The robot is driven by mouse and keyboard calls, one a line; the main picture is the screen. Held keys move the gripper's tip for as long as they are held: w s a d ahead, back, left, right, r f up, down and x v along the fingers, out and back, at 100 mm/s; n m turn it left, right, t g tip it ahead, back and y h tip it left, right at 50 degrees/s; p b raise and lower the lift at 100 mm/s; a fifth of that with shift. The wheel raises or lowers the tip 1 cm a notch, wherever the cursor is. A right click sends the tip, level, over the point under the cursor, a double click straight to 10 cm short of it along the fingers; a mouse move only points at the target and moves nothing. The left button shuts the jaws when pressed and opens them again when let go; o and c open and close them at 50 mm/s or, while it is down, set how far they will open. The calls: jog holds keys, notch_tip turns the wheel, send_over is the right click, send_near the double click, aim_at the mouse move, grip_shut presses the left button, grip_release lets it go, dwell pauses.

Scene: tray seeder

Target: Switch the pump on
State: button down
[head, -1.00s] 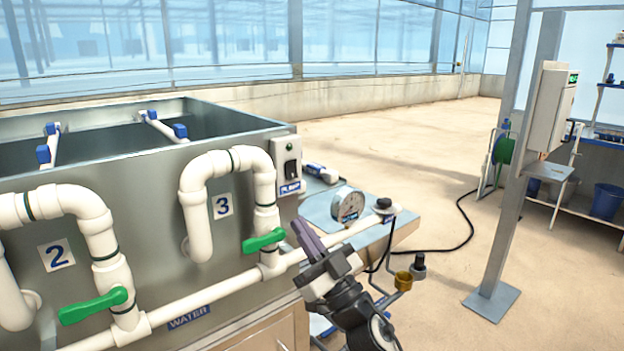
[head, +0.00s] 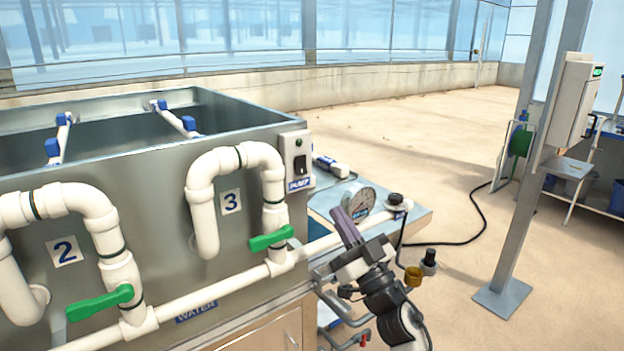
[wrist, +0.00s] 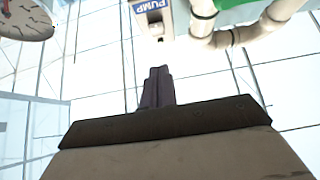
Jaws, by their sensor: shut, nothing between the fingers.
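The pump switch box (head: 297,160) is a pale box on the right end of the metal tank. It has a black rocker switch (head: 299,166), a small dark round spot above it and a blue PUMP label (head: 299,184). My gripper (head: 342,221) is shut and empty, below and to the right of the box and apart from it. In the wrist view my gripper's fingers (wrist: 157,85) are together and point toward the PUMP label (wrist: 150,6) at the top edge. I cannot tell which way the rocker is set.
White pipes numbered 2 and 3 with green valve handles (head: 271,238) run along the tank front. A round gauge (head: 357,202) stands on the side table (head: 412,223), close behind my gripper. A grey post (head: 521,200) stands at right. The floor beyond is clear.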

aim_at(302, 168)
jog(key=shift+w+a+r+p, duration=0.7)
jog(key=shift+w+a, duration=0.25)
jog(key=shift+w, duration=0.35)
jog(key=shift+w+a+r+p, duration=0.6)
jog(key=shift+w+a+p, duration=0.25)
jog(key=shift+w, duration=0.45)
jog(key=shift+w+a+r+p, duration=0.7)
jog(key=shift+w+a, duration=0.3)
jog(key=shift+w, duration=0.3)
jog(key=shift+f, duration=0.1)
jog(key=y+b, duration=0.1)
jog(key=b, duration=0.2)
jog(key=shift+w+a+f+b, duration=0.25)
jog(key=shift+a+f+b, duration=0.1)
jog(key=shift+b, duration=0.05)
jog(key=shift+d+r+p, duration=0.1)
jog(key=shift+r+p, duration=0.3)
jog(key=shift+p, duration=0.1)
jog(key=shift+r, duration=0.1)
jog(key=shift+s, duration=0.1)
